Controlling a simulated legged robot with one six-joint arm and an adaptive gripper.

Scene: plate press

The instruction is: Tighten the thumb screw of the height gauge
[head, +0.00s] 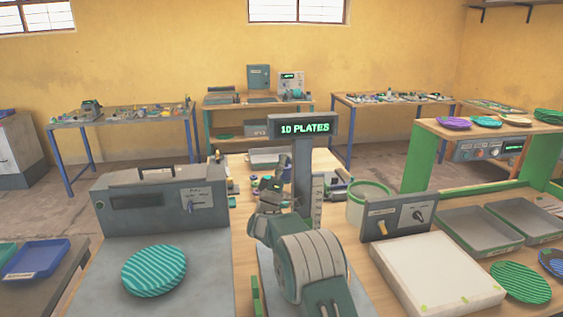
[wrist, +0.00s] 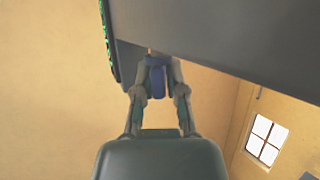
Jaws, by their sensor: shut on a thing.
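The height gauge (head: 302,180) stands at the middle of the bench, a dark upright column with a pale scale beside it. A dark display on its top reads "10 PLATES" (head: 304,127). My gripper (head: 281,165) is at the column's left side, below the display. In the wrist view, my gripper (wrist: 156,82) is shut on a small blue part, which looks like the thumb screw (wrist: 155,78). The dark underside of the gauge (wrist: 230,50) spans the upper right there. The head view does not clearly show the screw, and its tightness cannot be told.
A grey scale-like unit (head: 160,205) with a green striped plate (head: 154,270) is at left. A white block (head: 436,275) and a control box (head: 398,217) are at right, with a white-green bucket (head: 369,203) behind. Grey trays (head: 480,228) lie farther right.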

